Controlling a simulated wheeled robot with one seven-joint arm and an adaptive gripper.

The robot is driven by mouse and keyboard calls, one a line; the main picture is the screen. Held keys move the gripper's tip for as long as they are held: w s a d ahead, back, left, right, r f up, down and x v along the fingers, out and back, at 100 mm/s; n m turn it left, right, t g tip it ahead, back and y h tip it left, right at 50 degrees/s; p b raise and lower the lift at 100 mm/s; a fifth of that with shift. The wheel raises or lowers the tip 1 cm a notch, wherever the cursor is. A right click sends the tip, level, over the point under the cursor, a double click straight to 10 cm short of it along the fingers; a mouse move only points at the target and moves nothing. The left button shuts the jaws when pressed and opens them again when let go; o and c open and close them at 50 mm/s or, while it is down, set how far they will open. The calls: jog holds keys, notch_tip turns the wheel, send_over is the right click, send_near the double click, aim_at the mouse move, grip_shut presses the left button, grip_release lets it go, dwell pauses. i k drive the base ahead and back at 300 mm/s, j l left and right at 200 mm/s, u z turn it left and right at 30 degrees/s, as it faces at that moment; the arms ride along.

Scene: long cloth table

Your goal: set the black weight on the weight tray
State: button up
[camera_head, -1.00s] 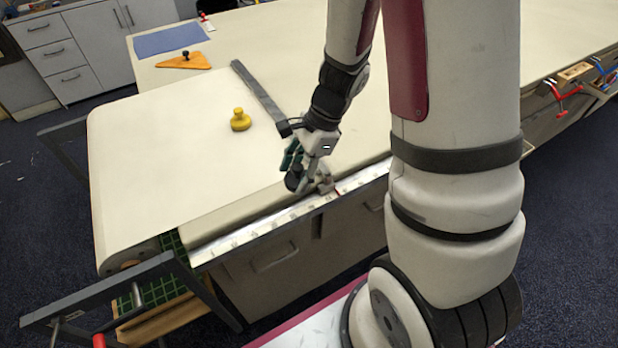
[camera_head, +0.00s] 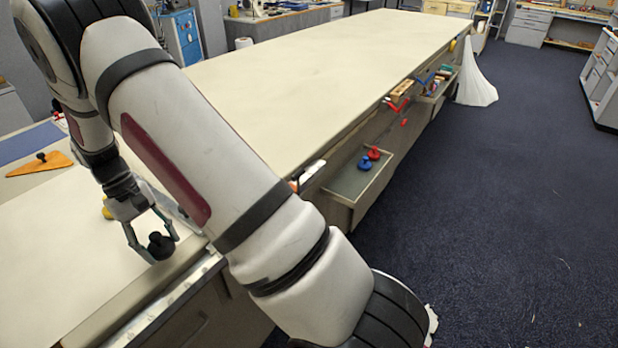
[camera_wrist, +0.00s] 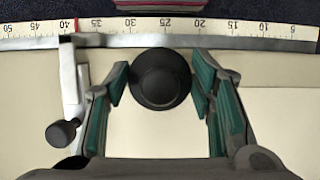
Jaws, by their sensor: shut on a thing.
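The black weight (camera_head: 161,246) is round with a knob and sits between the fingers of my gripper (camera_head: 157,240), close to the table's front edge. In the wrist view the black weight (camera_wrist: 161,88) shows between the green pads of my gripper (camera_wrist: 161,75), which is shut on it. Whether its base touches the cloth is hard to tell. The likely weight tray (camera_head: 345,186) is a pulled-out shelf on the table's front side, farther right. A blue weight (camera_head: 365,163) and a red weight (camera_head: 374,153) stand on it.
A ruler (camera_wrist: 230,24) with a metal slide runs along the table's edge. A yellow weight (camera_head: 106,212) is mostly hidden behind my gripper. An orange wedge (camera_head: 40,167) lies at the left. An open drawer (camera_head: 437,92) with tools lies beyond the tray. The long tabletop is mostly clear.

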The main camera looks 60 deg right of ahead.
aim_at(342, 191)
jog(key=k+z, duration=0.2)
jog(key=z, duration=0.2)
jog(key=k+l+z, duration=0.1)
jog(key=z, duration=0.3)
jog(key=j+z, duration=0.45)
jog(key=j, duration=0.25)
jog(key=i, duration=0.4)
